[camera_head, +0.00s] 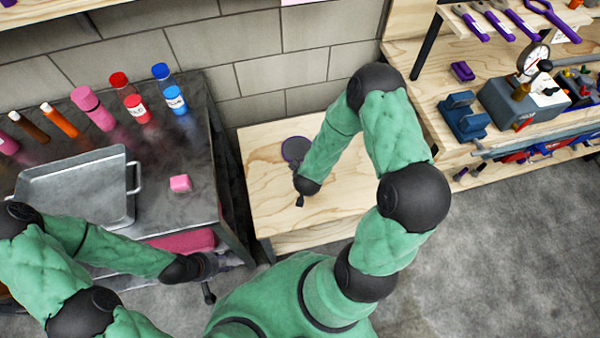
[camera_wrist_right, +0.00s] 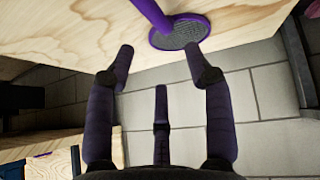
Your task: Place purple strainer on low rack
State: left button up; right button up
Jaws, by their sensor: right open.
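The purple strainer (camera_head: 295,149), with a grey mesh disc in a purple rim, is at the low wooden table (camera_head: 345,200). In the right wrist view its mesh (camera_wrist_right: 180,32) and purple handle (camera_wrist_right: 150,12) show just beyond the fingertips. My right gripper (camera_head: 297,187) is over the table beside the strainer; in its wrist view (camera_wrist_right: 160,60) the fingers are spread and nothing is between them. My left gripper (camera_head: 207,275) is low by the metal table's front corner; its fingers are too small to read. I cannot tell which surface is the low rack.
The dark metal table (camera_head: 165,125) at left holds a metal tray (camera_head: 80,190), a pink block (camera_head: 180,183) and several bottles. A wooden workbench (camera_head: 430,90) with tools and a scale (camera_head: 530,65) stands at right. A brick wall is behind. Grey floor is clear at lower right.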

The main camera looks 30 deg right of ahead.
jog(key=s+a+f+g+y, duration=0.2)
jog(key=s+a+y, duration=0.2)
jog(key=a, duration=0.6)
jog(key=s+a+f+g+y, duration=0.2)
jog(key=s+a+g+y, duration=0.1)
jog(key=s+a, duration=0.5)
jog(key=shift+s+a+f+g+y, duration=0.2)
jog(key=shift+s+a+g+y, duration=0.15)
jog(key=shift+a, duration=0.65)
